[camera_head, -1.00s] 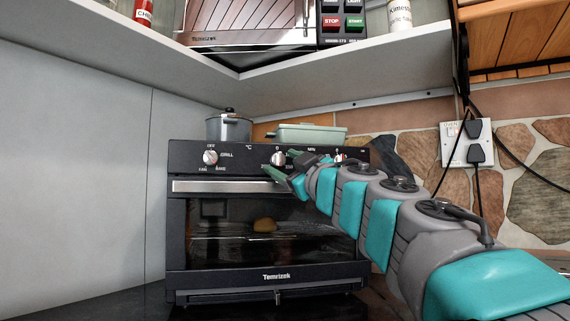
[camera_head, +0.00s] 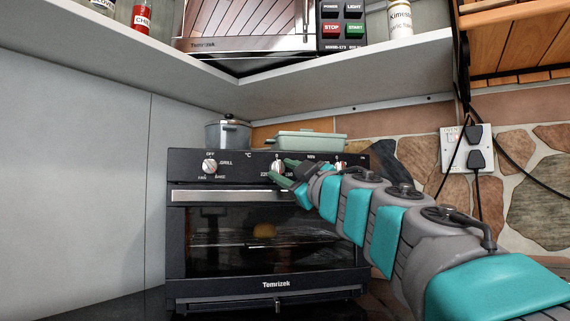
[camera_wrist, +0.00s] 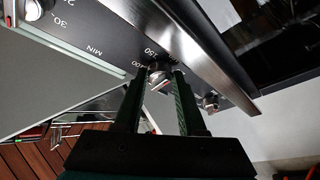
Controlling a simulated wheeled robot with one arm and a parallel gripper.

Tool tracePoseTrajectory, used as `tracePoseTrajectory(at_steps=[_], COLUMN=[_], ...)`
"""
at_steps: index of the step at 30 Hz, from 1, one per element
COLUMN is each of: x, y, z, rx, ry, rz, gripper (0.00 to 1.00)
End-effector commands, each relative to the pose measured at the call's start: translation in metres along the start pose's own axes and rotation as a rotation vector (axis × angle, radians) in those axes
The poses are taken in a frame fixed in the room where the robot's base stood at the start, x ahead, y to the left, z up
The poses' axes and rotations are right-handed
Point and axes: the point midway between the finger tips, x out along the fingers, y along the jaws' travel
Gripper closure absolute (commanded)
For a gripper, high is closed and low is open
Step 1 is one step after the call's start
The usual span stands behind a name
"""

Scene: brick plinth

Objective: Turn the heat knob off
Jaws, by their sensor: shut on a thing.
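The oven's metal handle (camera_head: 225,195) runs just below the panel. A grey pot (camera_head: 228,134) and a green dish (camera_head: 305,139) stand on top.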

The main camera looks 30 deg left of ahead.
Motion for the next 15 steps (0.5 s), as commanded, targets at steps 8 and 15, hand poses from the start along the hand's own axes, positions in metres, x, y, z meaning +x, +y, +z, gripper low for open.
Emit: tracePoseTrajectory(at_steps=[8, 15], x=[-0.0002, -0.0003], y=[0.0012, 0.0011], z=[0.0013, 0.0009], rx=[-0.046, -0.046], ry=[-0.004, -0.003], rz=[-0.019, -0.019], gripper=[1.0, 0.54])
